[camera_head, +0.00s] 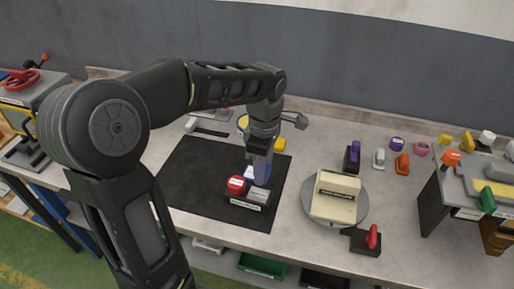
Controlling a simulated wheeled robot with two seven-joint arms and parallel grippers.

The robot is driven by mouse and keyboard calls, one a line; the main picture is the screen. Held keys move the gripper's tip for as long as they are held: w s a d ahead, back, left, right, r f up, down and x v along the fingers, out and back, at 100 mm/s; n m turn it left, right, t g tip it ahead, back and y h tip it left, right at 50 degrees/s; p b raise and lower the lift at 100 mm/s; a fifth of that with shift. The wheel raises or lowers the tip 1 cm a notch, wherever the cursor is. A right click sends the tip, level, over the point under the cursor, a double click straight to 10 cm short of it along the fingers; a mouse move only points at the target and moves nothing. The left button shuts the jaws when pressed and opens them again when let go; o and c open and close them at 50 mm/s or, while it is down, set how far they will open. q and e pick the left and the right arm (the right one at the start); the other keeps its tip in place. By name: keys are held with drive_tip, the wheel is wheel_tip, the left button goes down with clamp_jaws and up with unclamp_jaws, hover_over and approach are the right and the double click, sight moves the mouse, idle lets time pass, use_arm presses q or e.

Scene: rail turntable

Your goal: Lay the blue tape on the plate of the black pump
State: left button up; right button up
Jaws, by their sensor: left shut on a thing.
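My left gripper (260,162) points down over the black mat and is shut on a blue thing, which looks like the blue tape (262,176). Its fingers partly hide the tape. Just below and in front of it stands a black device with a white label, which looks like the black pump (235,201). It has a red round part at its left and a small light grey plate (259,194) at its right. The tape overlaps the far side of the device in the picture; I cannot tell whether they touch. My right gripper is not in view.
A round grey turntable (359,212) bears a cream box (335,197) right of the black mat (190,180). A black block with a red handle (372,237) sits at the front edge. Several small coloured items and a grey shelf stand at the right. The mat's left part is clear.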

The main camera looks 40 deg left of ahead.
sight(265, 197)
use_arm(q)
drive_tip(key=shift+s+d+f, duration=0.25)
drive_tip(key=shift+d+f, duration=0.15)
drive_tip(key=shift+d, duration=0.1)
drive_tip(key=shift+f, duration=0.1)
drive_tip(key=shift+w+a, duration=0.15)
drive_tip(key=shift+w, duration=0.05)
drive_tip(key=shift+f+b, duration=2.7)
drive_tip(key=shift+f, duration=0.5)
drive_tip(key=shift+f+b, duration=0.3)
drive_tip(key=o, duration=1.4)
